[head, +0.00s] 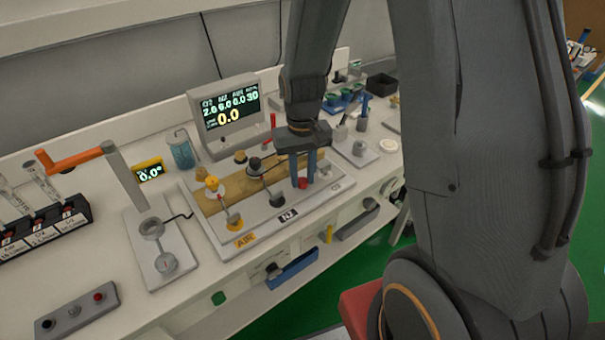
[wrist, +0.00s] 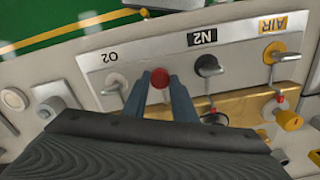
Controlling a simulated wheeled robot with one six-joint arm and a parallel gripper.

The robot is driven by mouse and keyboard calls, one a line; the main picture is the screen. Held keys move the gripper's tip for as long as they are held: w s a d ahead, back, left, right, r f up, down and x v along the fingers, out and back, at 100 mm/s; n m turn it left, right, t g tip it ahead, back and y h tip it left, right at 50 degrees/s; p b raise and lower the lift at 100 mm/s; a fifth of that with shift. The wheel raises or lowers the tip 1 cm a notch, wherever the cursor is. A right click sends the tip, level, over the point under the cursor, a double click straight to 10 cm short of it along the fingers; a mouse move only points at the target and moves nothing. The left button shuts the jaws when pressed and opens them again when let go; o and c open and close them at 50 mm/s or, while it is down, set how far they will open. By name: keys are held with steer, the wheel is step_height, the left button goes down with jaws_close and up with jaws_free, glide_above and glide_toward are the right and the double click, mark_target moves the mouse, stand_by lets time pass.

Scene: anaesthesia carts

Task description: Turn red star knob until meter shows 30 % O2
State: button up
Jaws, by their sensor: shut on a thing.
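The red star knob (head: 303,184) stands on the O2 side of the white gas panel (head: 226,243). In the wrist view the red knob (wrist: 160,78) sits between my two blue-grey fingers, beside the O2 label (wrist: 115,55). My gripper (head: 304,177) points down at the panel and is shut on the knob. The fingers hide the knob's sides, so its turn angle cannot be told.
The black N2 knob (wrist: 207,66) and yellow AIR knob (wrist: 274,52) are beside the red knob on the panel. A crank stand with an orange handle (head: 72,160) is at left. A black box (head: 381,84) and small cups stand at the back right.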

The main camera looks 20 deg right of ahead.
mark_target(302, 180)
stand_by(0.4)
steer(key=o, duration=1)
steer(key=shift+o, duration=0.2)
steer(key=shift+r, duration=0.1)
steer(key=shift+r+b, duration=0.8)
steer(key=shift+r, duration=3.05)
steer(key=s+t, duration=0.1)
steer(key=s, duration=0.9)
steer(key=shift+f, duration=0.3)
steer(key=shift+d, duration=0.1)
